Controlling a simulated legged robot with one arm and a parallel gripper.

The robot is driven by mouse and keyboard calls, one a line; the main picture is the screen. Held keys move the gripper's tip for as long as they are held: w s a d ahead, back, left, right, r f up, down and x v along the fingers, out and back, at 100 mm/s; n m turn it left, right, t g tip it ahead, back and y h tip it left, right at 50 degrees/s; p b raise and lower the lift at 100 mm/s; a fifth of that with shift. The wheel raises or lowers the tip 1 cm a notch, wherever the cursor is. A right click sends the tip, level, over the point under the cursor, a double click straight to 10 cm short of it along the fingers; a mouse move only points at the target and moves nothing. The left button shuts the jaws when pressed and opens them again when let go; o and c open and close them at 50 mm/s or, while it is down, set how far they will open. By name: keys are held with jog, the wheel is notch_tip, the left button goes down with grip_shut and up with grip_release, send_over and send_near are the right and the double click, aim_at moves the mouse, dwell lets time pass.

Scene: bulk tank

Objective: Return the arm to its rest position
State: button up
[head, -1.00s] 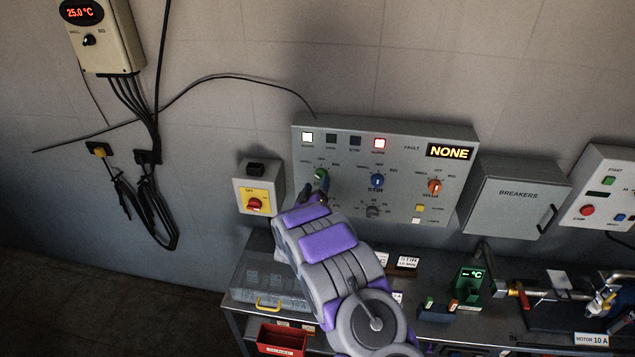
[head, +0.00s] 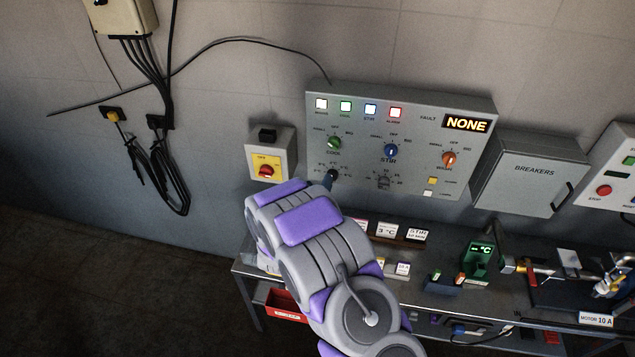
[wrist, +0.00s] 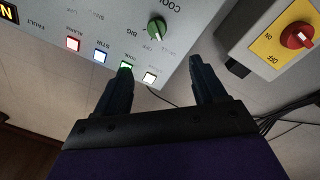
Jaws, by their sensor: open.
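My gripper (wrist: 160,85) is open and empty in the wrist view, its two dark fingers spread apart in front of the control panel. The grey control panel (head: 405,120) hangs on the wall above the bench. Its green COOL knob (head: 334,142) also shows in the wrist view (wrist: 157,29), apart from the fingers. The white, green, blue and red lamps are lit, and the fault display (head: 467,124) reads NONE.
The metal bench (head: 244,268) below holds signs and a green display (head: 480,262). Cables hang on the left wall; the floor at left is clear.

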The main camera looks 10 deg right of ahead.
dwell(0.4)
jog(key=s+a+r+m+g+y+b, duration=0.2)
jog(key=s+g+y+b, duration=0.75)
jog(key=s, duration=0.95)
jog(key=s+d+g+h, duration=0.1)
jog(key=s+d+g, duration=0.2)
jog(key=s, duration=0.7)
jog(key=s+d+r+m+g+h+b, duration=0.1)
jog(key=s+d+g, duration=0.2)
jog(key=s, duration=0.7)
jog(key=s+d+g+h+b, duration=0.1)
jog(key=s+d+g, duration=0.2)
jog(key=s, duration=0.8)
jog(key=shift+r+m+g, duration=0.2)
jog(key=shift+m+g, duration=0.1)
jog(key=shift+g, duration=0.05)
